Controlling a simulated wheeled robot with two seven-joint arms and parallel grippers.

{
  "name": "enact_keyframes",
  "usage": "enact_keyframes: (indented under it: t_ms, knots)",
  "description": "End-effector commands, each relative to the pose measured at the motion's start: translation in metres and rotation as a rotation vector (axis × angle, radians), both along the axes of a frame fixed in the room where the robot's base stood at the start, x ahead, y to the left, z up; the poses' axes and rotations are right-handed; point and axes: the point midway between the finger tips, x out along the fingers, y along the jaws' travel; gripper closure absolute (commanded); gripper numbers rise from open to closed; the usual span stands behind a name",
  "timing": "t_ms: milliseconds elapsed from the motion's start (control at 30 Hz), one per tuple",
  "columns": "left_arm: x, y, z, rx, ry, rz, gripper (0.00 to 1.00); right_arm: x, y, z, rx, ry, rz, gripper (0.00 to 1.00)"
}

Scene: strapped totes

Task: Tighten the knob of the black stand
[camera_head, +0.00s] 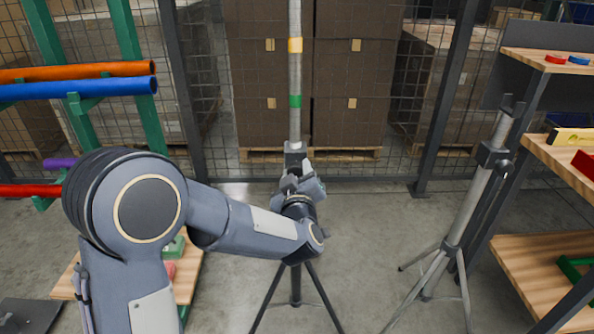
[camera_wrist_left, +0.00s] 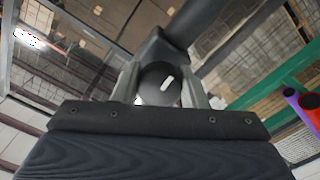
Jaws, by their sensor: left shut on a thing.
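The black stand (camera_head: 296,287) stands upright in the middle of the head view, with dark tripod legs spread on the floor. Its grey pole (camera_head: 295,70) rises from the collar and carries a yellow band and a green band. My left gripper (camera_head: 291,180) is at the collar, just below the pole's base. In the left wrist view, the round black knob (camera_wrist_left: 160,83) with a white mark sits between the two fingers of my left gripper (camera_wrist_left: 161,88), which are shut on it. The wrist hides much of the collar in the head view. My right gripper is not in view.
A grey stand (camera_head: 455,215) with spread legs stands to the right, beside wooden shelves (camera_head: 545,255). A rack with orange and blue pipes (camera_head: 80,90) is at the left. Stacked brown boxes (camera_head: 350,80) stand behind a mesh fence. Floor between the stands is clear.

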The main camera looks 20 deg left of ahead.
Motion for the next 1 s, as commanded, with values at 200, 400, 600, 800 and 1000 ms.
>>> enact_keyframes:
  t_ms: [200, 400, 600, 800, 1000]
  knots:
    - [-0.0003, -0.0003, -0.0013, 0.015, 0.007, -0.001, 0.84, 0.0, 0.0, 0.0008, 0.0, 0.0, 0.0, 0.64]
    - [-0.0003, -0.0003, -0.0015, 0.015, 0.007, -0.001, 0.84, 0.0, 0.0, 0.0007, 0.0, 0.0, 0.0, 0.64]
    - [-0.0003, -0.0003, -0.0013, 0.014, 0.007, -0.001, 0.45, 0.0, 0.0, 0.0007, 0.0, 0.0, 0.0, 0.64]
    - [-0.0002, -0.0001, -0.0007, 0.013, 0.005, -0.001, 0.39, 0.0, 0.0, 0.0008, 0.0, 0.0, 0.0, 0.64]
    - [-0.005, -0.0019, -0.0003, 0.013, 0.005, -0.001, 0.39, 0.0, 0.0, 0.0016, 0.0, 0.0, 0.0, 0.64]
